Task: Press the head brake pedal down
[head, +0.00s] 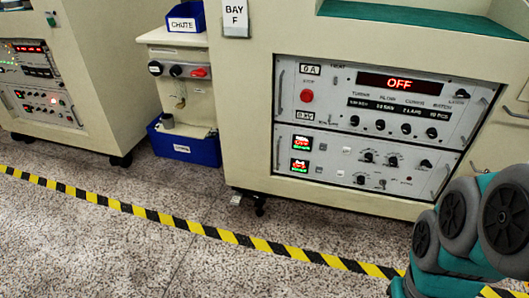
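A small grey piece (236,199) sticks out low at the front left corner of the large cream machine, close to the floor beside a dark caster. It may be the head brake pedal, but it is too small to tell for sure or to judge whether it is up or down. No other pedal shows clearly. My arm's teal and grey links fill the lower right corner, to the right of this piece and well apart from it. My gripper is outside the picture.
The machine's control panel (375,125) shows a red OFF display. A cream side stand with a blue CHUTE bin (186,17) and a lower blue bin (184,146) stands left of it. A yellow-black floor stripe (200,228) crosses in front. The speckled floor (110,250) is clear.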

